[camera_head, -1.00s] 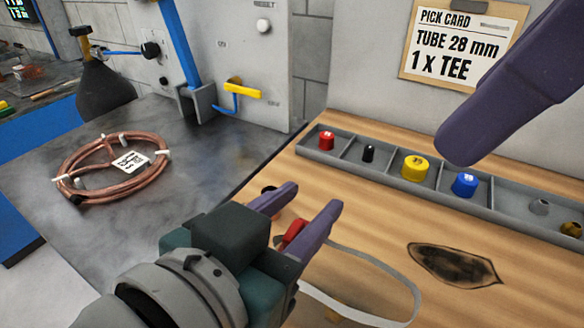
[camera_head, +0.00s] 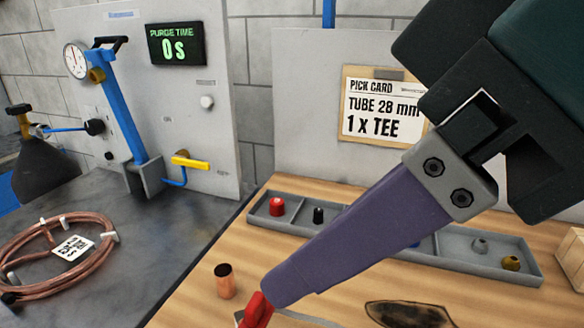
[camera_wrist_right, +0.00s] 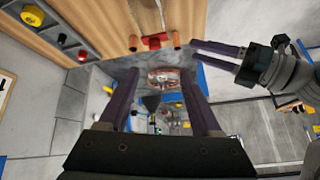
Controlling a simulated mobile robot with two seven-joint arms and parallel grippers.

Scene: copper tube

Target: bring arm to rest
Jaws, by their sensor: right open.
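My right gripper (camera_head: 283,286) reaches in from the upper right of the head view, one purple finger slanting down-left over the wooden bench. In the right wrist view its two fingers (camera_wrist_right: 158,78) are spread with nothing held between them. My left gripper (camera_wrist_right: 195,46) shows only in the right wrist view, at the upper right, with a gap between its fingers and nothing seen in them. A short copper tube (camera_head: 225,281) stands upright on the bench. Beside it a red part (camera_head: 257,311) is partly hidden by the right finger.
A grey parts tray (camera_head: 480,265) with colored caps lies along the back of the bench, partly covered by my right finger. A coil of copper tube (camera_head: 40,255) lies on the dark worktop at left. A pick card (camera_head: 380,112) hangs behind. A scorch mark (camera_head: 408,314) is at front.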

